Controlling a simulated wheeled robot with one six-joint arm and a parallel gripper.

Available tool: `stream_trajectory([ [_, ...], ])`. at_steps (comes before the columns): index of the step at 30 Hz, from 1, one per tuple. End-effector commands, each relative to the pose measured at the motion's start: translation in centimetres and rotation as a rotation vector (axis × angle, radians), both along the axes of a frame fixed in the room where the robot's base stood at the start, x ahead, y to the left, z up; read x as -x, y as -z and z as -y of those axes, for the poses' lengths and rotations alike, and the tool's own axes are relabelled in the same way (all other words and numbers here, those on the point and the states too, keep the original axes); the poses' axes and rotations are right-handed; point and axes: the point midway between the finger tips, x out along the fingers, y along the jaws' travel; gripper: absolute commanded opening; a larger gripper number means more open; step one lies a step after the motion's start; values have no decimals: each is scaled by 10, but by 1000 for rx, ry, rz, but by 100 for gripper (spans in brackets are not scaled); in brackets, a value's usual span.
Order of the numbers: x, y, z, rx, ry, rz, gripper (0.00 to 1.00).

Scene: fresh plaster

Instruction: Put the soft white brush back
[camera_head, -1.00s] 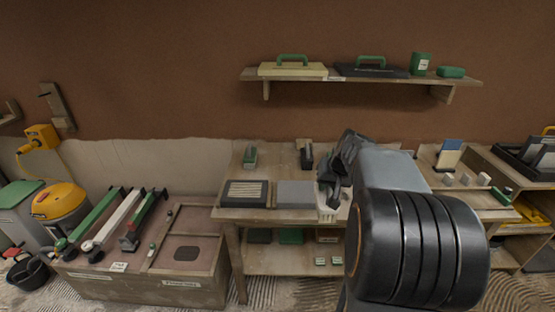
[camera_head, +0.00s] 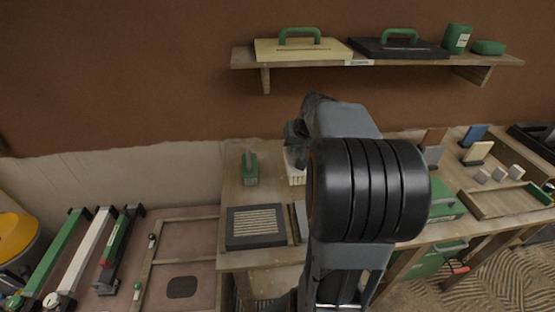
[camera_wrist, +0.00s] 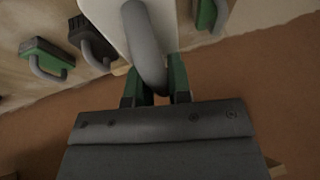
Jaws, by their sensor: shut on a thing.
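The soft white brush (camera_wrist: 112,28) has a white body and a grey loop handle (camera_wrist: 146,52). In the wrist view my gripper (camera_wrist: 156,90) is shut on the handle, with its green-tipped fingers either side. In the head view the brush's pale bristles (camera_head: 295,176) show below my gripper (camera_head: 297,138), over the workbench. My arm hides much of the gripper there. Whether the bristles touch the bench, I cannot tell. A green brush (camera_head: 249,168) stands on the bench to the left. It seems to show in the wrist view with a dark brush.
A framed ribbed panel (camera_head: 256,226) lies at the bench's front left. A wall shelf (camera_head: 400,66) with trowels and green containers hangs above. A shallow wooden tray (camera_head: 508,212) and small blocks are at the right. Bare bench shows around the green brush.

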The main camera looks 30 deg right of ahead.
Motion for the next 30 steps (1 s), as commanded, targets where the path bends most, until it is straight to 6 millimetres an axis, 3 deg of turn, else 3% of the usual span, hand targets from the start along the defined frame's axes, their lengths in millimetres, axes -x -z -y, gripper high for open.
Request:
stream_trajectory([
  [12, -85, 43, 36, -2, -4, -4, 0],
  [20, -112, 82, 48, -1, -4, -1, 0],
  [30, -124, 96, 53, 0, -5, 0, 0],
])
